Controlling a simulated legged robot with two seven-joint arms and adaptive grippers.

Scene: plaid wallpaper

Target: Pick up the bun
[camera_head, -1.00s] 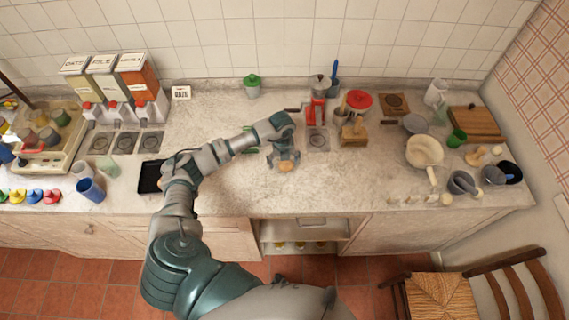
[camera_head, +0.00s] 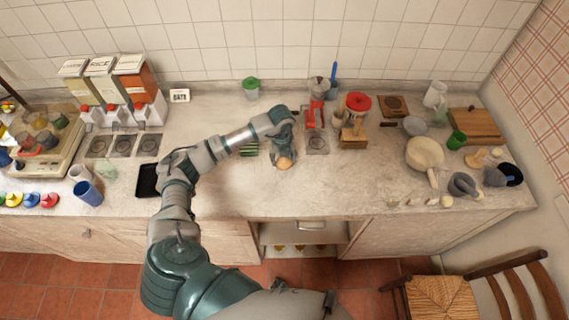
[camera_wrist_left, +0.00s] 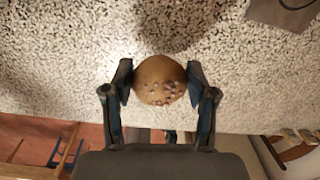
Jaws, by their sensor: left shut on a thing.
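The bun (camera_head: 284,163) is round and tan-brown with dark bits on its surface. It shows clearly in the left wrist view (camera_wrist_left: 160,80), between the two dark fingers. My left gripper (camera_head: 284,158) is shut on it, with a finger on each side. In the left wrist view the gripper (camera_wrist_left: 160,84) and bun are in front of the speckled counter, with a shadow beyond them. My right gripper is not in view.
The counter (camera_head: 330,190) is bare in front of and right of the bun. A black tray (camera_head: 147,180) lies left.

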